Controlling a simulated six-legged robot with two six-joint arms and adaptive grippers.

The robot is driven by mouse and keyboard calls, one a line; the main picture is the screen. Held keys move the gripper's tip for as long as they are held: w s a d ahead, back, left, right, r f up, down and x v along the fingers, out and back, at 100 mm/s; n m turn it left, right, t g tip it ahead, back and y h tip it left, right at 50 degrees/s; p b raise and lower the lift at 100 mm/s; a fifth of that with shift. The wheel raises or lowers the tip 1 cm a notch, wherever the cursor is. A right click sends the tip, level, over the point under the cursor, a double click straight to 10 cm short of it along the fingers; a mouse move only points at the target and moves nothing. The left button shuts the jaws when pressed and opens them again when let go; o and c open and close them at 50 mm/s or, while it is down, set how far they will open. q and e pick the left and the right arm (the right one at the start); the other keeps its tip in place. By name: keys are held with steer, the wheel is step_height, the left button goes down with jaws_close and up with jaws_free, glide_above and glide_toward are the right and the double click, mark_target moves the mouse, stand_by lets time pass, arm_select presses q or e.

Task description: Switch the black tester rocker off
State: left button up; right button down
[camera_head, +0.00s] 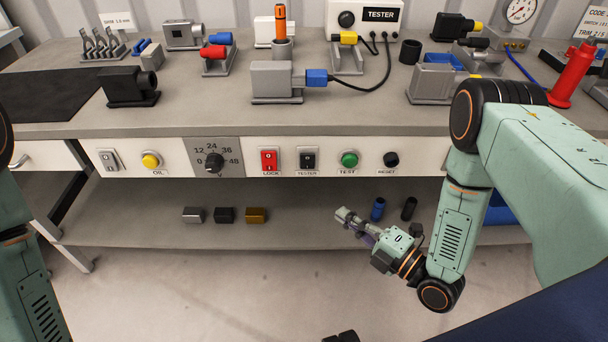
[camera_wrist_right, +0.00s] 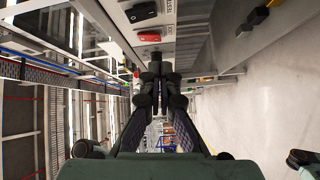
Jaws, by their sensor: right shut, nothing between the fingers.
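The black tester rocker (camera_head: 308,160) sits on the bench's white front panel, above the label TESTER and between the red lock rocker (camera_head: 269,160) and the green test button (camera_head: 349,159). Its tilt is too small to read. In the right wrist view the black rocker (camera_wrist_right: 140,12) is at the top, above the red rocker (camera_wrist_right: 149,37). My right gripper (camera_head: 345,217) is shut and empty, in front of and below the panel, apart from the rocker. Its closed fingertips (camera_wrist_right: 157,62) point toward the panel in the wrist view. Of my left arm only links show at the left edge.
A voltage dial (camera_head: 214,162), a yellow oil button (camera_head: 151,160) and a black reset button (camera_head: 391,160) share the panel. The lower shelf (camera_head: 300,225) holds small blocks and two cylinders. The tester box (camera_head: 365,17) stands on the bench top with a black cable.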

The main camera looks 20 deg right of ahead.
step_height(320, 180, up, 2)
steer(key=n, duration=0.3)
steer(key=shift+d+r+t+y, duration=0.1)
steer(key=shift+t+y, duration=0.2)
steer(key=shift+t, duration=0.1)
steer(key=shift+d, duration=0.1)
steer(key=b, duration=0.4)
glide_toward(301, 159)
steer(key=w+a, duration=0.3)
steer(key=w, duration=0.1)
steer(key=shift+w+r, duration=0.4)
steer(key=shift+w, duration=0.15)
steer(key=shift+d, duration=0.1)
